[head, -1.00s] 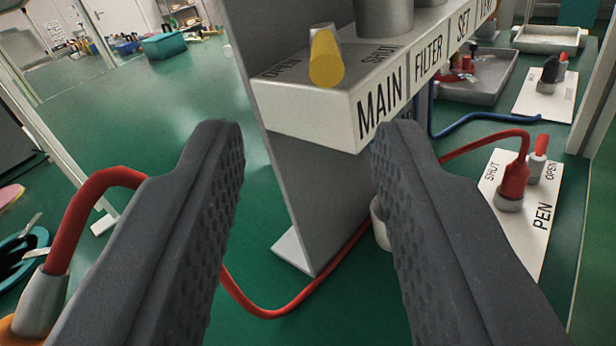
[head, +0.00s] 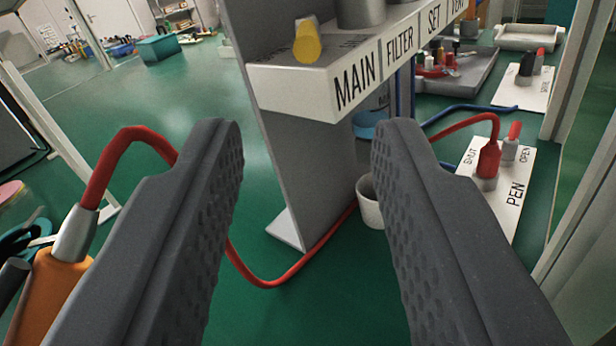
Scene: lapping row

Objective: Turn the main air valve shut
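The main air valve is a yellow lever (head: 307,41) on top of a white block (head: 318,88) marked MAIN, at the top middle of the head view. The lever's end points toward me. The OPEN and SHUT marks beside it are too foreshortened to read clearly now. My gripper (head: 308,135) is open, with its two dark ridged fingers wide apart. Nothing is between the fingers. The lever appears above and beyond the fingertips, apart from them.
A grey upright panel (head: 300,170) carries the block, with FILTER and SET labels to the right. A red hose (head: 265,284) runs low past the panel. A PEN plate (head: 510,190) with a red plug stands right. A white cup (head: 369,205) stands by the panel. Green surface (head: 190,85) is open at left.

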